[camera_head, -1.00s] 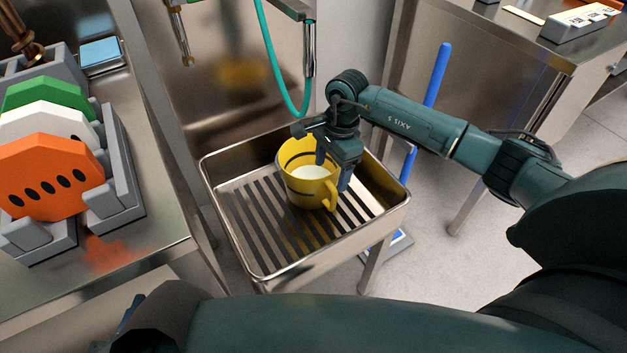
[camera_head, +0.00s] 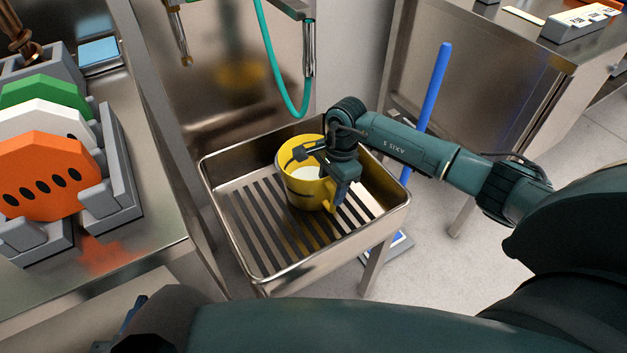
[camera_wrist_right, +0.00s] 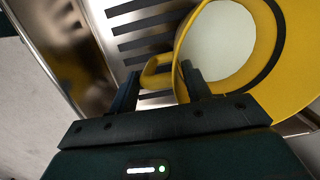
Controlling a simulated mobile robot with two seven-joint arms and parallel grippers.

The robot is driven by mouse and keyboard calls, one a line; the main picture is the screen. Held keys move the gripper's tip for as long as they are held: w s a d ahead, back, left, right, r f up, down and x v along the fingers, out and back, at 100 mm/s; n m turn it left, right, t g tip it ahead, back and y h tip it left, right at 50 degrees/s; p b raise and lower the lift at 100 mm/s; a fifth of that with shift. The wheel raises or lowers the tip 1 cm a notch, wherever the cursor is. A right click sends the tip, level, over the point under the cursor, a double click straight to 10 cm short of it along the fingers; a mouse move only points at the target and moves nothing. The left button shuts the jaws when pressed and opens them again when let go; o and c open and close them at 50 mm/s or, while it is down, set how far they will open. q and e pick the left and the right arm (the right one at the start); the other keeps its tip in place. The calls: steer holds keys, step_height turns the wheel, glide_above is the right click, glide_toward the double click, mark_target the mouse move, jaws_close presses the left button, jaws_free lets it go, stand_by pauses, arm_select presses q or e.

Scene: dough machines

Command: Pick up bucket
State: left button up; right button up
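The yellow bucket (camera_head: 298,185) stands upright in the metal sink basin. It has a dark band, a side handle (camera_head: 330,196) and something white inside. My right gripper (camera_head: 335,185) is down at the bucket's right side, by the rim and handle. In the right wrist view, the bucket (camera_wrist_right: 290,70) fills the upper right and its handle (camera_wrist_right: 156,70) shows between the two parted fingers of my right gripper (camera_wrist_right: 160,88). One finger overlaps the bucket's rim; the other is outside it. Whether they touch the bucket is unclear. My left gripper is not seen.
The slatted basin (camera_head: 245,225) has raised walls around the bucket. A teal hose with a spray head (camera_head: 309,62) hangs behind it. A counter at left holds a grey rack (camera_head: 112,200) with coloured plates. A blue-handled pole (camera_head: 435,88) stands at right.

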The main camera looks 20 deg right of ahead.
jaws_close()
stand_by(0.3)
steer(key=shift+w+r, duration=0.1)
